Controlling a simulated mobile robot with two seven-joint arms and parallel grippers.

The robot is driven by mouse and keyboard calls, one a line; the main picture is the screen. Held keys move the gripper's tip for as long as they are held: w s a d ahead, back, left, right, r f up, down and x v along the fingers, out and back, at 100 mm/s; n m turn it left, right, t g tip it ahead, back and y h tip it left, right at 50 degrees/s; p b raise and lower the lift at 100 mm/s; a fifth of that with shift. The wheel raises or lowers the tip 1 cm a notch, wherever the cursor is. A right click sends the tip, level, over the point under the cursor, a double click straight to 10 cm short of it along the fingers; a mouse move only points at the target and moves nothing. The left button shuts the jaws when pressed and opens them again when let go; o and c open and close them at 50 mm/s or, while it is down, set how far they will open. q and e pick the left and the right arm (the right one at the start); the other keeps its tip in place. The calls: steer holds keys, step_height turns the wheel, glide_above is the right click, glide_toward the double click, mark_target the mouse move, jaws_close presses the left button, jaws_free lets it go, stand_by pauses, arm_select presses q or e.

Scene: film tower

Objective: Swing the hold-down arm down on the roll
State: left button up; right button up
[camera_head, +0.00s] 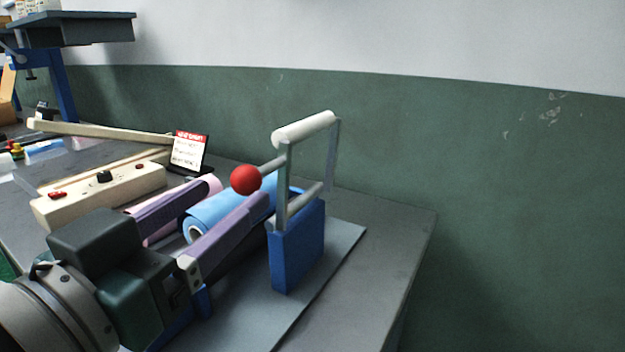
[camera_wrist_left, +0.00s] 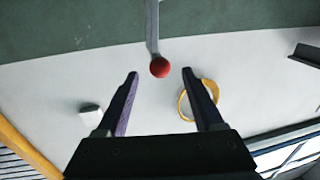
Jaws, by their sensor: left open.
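The hold-down arm (camera_head: 283,185) is a grey frame that stands raised on a blue block (camera_head: 297,245), with a pale roller (camera_head: 303,128) across its top. A short rod on it ends in a red ball knob (camera_head: 245,179). The light blue roll (camera_head: 207,216) lies below, partly hidden by my gripper. My left gripper (camera_head: 238,192) is open, its two purple fingers pointing at the knob. In the left wrist view the knob (camera_wrist_left: 160,67) appears centred between the fingertips (camera_wrist_left: 160,74), at or just beyond them; contact is not visible. My right gripper is in neither view.
A cream control box (camera_head: 100,193) with red and black buttons stands at the left, near a sign (camera_head: 189,150). A pink roll (camera_head: 211,184) lies behind the blue one. The grey table (camera_head: 395,225) is clear at right, with a green and white wall behind.

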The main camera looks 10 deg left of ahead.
mark_target(261, 167)
arm_select(q)
steer(key=w, duration=0.2)
steer(key=w+d, duration=0.1)
steer(key=w, duration=0.5)
steer(key=shift+d, duration=0.25)
jaws_close()
stand_by(1.0)
